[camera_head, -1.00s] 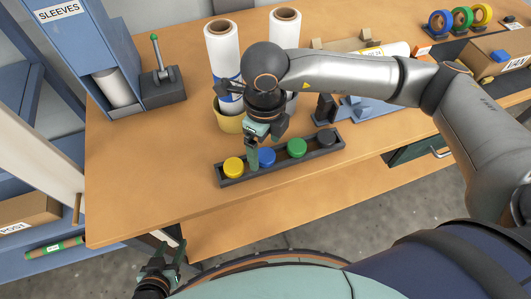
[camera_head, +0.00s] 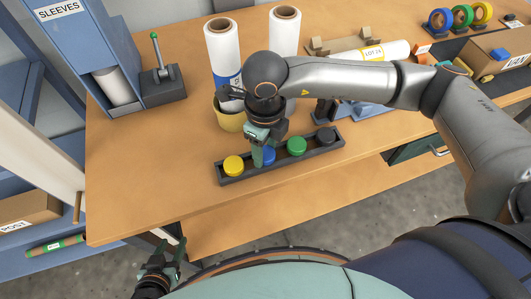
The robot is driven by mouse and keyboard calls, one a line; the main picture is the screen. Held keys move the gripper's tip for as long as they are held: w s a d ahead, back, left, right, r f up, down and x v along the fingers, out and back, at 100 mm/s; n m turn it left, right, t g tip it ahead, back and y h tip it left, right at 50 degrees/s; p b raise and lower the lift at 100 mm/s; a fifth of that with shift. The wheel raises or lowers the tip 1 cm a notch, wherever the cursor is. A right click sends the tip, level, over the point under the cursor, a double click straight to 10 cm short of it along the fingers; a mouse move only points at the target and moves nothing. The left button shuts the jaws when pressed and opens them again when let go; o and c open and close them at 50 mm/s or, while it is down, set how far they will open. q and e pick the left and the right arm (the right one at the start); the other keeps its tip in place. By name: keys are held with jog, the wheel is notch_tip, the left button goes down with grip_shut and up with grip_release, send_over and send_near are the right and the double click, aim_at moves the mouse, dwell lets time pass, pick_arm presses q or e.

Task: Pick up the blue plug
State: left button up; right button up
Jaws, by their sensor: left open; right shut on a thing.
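The blue plug (camera_head: 270,157) sits in the dark tray (camera_head: 225,181) on the table, between the yellow plug (camera_head: 234,165) and the green plug (camera_head: 297,146). My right gripper (camera_head: 263,156) reaches down from above and is shut on the blue plug, with its fingers hiding part of it. The plug is at tray level; I cannot tell whether it is clear of the tray floor. My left gripper (camera_head: 170,256) is open and empty, low in front of the table.
A black plug (camera_head: 325,136) sits at the tray's right end. A lever device (camera_head: 163,85) is at the left. The table front left is clear.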

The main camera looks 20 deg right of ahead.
aim_at(265, 153)
grip_shut()
jog(key=shift+r, duration=0.5)
notch_tip(265, 153, up, 2)
jog(key=shift+r, duration=0.2)
jog(key=s+a+r+b, duration=0.2)
jog(key=s+a+r, duration=0.7)
jog(key=a, duration=0.1)
jog(key=shift+a+r, duration=0.35)
jog(key=shift+a, duration=0.05)
